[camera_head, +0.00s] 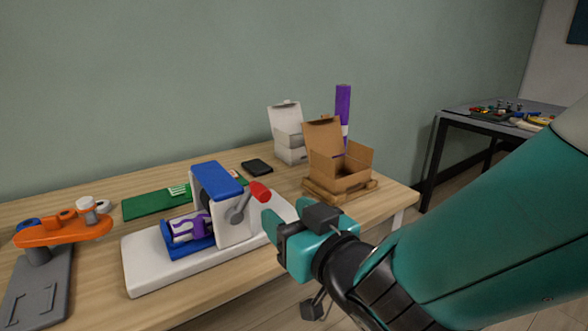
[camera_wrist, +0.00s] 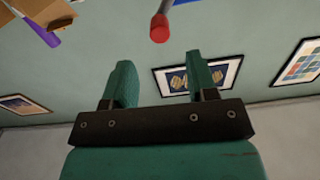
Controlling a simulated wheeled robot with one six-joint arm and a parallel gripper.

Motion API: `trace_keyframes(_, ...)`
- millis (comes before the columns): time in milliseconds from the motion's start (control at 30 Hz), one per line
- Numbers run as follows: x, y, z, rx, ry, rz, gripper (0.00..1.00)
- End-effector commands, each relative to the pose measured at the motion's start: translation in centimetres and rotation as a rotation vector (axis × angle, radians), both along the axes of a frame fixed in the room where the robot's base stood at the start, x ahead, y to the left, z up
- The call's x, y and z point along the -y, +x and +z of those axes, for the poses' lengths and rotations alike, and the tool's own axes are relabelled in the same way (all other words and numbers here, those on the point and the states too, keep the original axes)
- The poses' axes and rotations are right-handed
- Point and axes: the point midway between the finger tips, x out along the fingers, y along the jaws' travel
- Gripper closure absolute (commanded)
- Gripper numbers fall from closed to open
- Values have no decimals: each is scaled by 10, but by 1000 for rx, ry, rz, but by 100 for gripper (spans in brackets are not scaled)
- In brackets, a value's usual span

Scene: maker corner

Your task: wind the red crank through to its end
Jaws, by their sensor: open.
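The red crank handle (camera_head: 260,191) sits on a grey crank arm (camera_head: 239,208) on the right face of a white and blue machine (camera_head: 222,185), which stands on a white base (camera_head: 138,272). The handle is at the upper right of its arm. My gripper (camera_head: 272,226) is just to the right of and below the handle, apart from it, with open, empty jaws. In the wrist view the red handle (camera_wrist: 160,27) shows at the top centre, beyond the two spread fingertips (camera_wrist: 160,72).
An orange part (camera_head: 60,232) on a grey stand is at the left. A green board (camera_head: 152,204), a dark flat object (camera_head: 257,167), a white box (camera_head: 290,147) and an open cardboard box (camera_head: 338,177) are behind the machine. A second table (camera_head: 440,120) stands farther right.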

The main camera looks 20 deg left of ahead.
Motion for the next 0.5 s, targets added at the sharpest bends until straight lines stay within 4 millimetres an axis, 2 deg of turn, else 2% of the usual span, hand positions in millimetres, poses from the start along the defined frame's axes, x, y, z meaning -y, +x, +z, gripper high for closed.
trace_keyframes(100,-21,19,4,-1,1,-2,47)
trace_keyframes(300,-49,41,1,1,2,0,47)
trace_keyframes(500,-63,52,0,1,1,0,47)
